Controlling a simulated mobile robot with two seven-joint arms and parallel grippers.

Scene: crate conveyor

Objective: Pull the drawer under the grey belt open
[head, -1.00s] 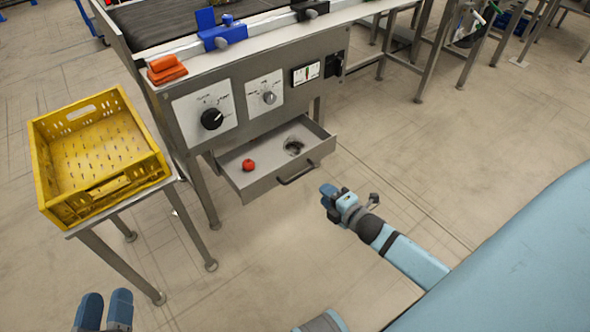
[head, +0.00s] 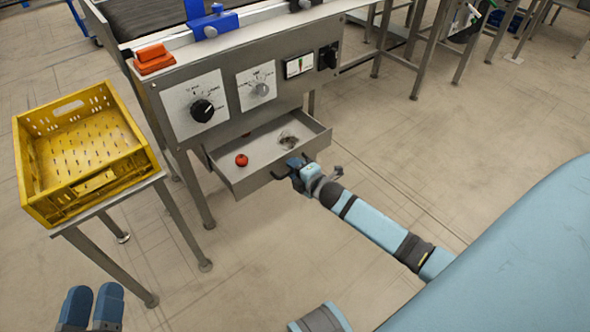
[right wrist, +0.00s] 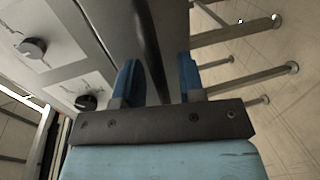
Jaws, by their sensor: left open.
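The drawer (head: 250,184) under the grey belt (head: 150,18) stands pulled out, its inside visible. A red round object (head: 241,160) and a small metallic item (head: 288,142) lie in it. My right gripper (head: 297,168) is at the drawer's front, over the handle, which it mostly hides. In the right wrist view, the right gripper's blue fingers (right wrist: 159,80) are apart, with a dark bar (right wrist: 150,45), seemingly the handle, running between them. No grip on it shows. My left gripper (head: 91,307) is open, low at the left, away from the drawer.
A yellow crate (head: 30,190) sits on a metal stand (head: 115,205) left of the drawer. A panel with dials (head: 203,110) is above the drawer. An orange block (head: 153,60) lies on the belt's edge. The floor (head: 270,255) before the drawer is clear.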

